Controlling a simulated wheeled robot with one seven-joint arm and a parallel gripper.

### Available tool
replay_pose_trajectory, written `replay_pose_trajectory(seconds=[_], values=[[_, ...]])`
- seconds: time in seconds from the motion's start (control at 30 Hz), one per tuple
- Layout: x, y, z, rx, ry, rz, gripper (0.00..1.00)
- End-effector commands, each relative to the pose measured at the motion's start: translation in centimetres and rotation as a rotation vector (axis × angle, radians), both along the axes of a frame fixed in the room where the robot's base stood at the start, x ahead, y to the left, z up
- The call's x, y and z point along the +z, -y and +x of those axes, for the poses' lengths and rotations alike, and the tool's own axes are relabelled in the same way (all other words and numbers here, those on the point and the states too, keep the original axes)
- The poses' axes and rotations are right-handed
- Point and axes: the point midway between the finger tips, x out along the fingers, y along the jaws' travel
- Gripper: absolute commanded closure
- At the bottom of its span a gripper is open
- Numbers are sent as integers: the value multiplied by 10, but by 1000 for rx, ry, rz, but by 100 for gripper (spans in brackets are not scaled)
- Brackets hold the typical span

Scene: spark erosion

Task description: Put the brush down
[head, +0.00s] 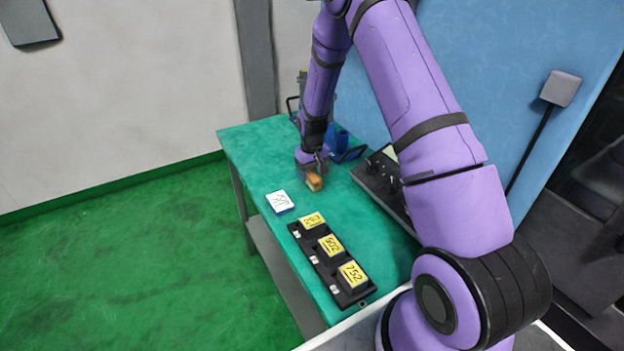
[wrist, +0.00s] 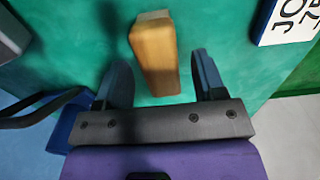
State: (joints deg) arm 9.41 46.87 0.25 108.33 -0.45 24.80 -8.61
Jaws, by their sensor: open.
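The brush (head: 314,181) shows as a small tan-brown block on the green table top (head: 259,151). In the wrist view the brush (wrist: 156,55) lies ahead of and between the fingers, with a paler strip at its far end. My gripper (wrist: 163,80) is open, with a gap on both sides of the brush's near end. In the head view my gripper (head: 314,163) is low over the table, right at the brush. Whether the brush rests fully on the table is hard to tell, but it looks free of the fingers.
A white labelled block (head: 280,202) lies left of the brush. A black rack (head: 327,266) with yellow numbered blocks stands nearer. A dark control box (head: 381,183) is at the right, and a blue item with a black handle (head: 345,145) is behind. Green table top between them is clear.

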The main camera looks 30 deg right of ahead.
Motion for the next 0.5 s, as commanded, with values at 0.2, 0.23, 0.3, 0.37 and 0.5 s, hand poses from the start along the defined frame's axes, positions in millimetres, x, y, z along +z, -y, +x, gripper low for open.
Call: replay_pose_trajectory(seconds=[0.2,0.23,0.3,0.37,0.5], values=[[47,0,1,0,4,-1,37],[52,0,0,0,3,0,37],[64,0,0,0,3,0,37],[73,0,0,0,1,0,37],[87,0,0,0,0,0,37]])
